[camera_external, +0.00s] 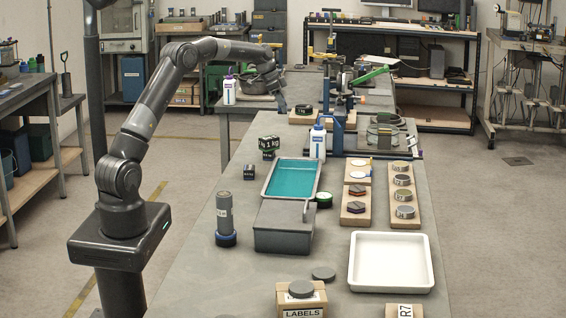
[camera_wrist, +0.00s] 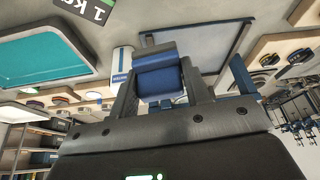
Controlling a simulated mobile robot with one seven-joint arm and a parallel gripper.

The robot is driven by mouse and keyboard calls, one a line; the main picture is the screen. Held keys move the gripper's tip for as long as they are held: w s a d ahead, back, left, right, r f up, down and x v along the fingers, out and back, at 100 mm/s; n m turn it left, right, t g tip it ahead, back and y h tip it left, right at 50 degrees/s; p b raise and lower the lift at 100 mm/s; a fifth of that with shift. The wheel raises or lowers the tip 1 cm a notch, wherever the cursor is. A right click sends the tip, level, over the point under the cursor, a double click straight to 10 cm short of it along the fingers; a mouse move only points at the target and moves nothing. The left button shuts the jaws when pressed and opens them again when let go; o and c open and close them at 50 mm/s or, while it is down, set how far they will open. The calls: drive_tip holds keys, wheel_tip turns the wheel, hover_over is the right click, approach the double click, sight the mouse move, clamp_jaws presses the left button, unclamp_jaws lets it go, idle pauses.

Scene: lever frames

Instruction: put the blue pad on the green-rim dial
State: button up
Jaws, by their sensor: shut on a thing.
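My gripper (camera_external: 283,107) hangs above the far part of the long grey bench. In the wrist view my gripper (camera_wrist: 160,92) is shut on a dark blue, rounded block (camera_wrist: 160,78), which looks like the blue pad. The block is not clear in the external view. A dark round piece with a green rim (camera_external: 323,200) lies on the bench right of the teal tray, well nearer the camera than my gripper. I cannot tell if it is the green-rim dial. Other round pieces stand on wooden boards, their rim colours too small to tell.
A teal-lined tray (camera_external: 268,178), grey box (camera_external: 284,228), white tray (camera_external: 352,272), dark cylinder (camera_external: 225,215) and 1 kg weight (camera_external: 268,143) stand on the bench. A white bottle (camera_external: 317,142) stands near my gripper, before a blue-framed stand. Wooden boards (camera_external: 392,212) hold several discs.

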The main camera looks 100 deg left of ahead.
drive_tip(key=r, duration=0.4)
drive_tip(key=shift+w+d+r, duration=0.3)
drive_tip(key=shift+r, duration=0.05)
drive_tip(key=w+d+m, duration=0.1)
drive_tip(key=w+d, duration=0.4)
drive_tip(key=d, duration=0.3)
drive_tip(key=w+d+r+m+h, duration=0.1)
drive_tip(key=w+d, duration=0.4)
drive_tip(key=d, duration=0.4)
drive_tip(key=w+d+m, duration=0.1)
drive_tip(key=w+d, duration=0.4)
drive_tip(key=d, duration=0.3)
drive_tip(key=d+f+m+h, duration=0.1)
drive_tip(key=d+m, duration=0.2)
drive_tip(key=d, duration=2.7)
hover_over(328, 196)
drive_tip(key=s, duration=0.2)
drive_tip(key=shift+g, duration=0.3)
drive_tip(key=f, duration=1.2)
drive_tip(key=shift+w+a, duration=0.15)
drive_tip(key=shift+w, duration=0.05)
drive_tip(key=shift+a+f, duration=0.2)
drive_tip(key=shift+f, duration=1.9)
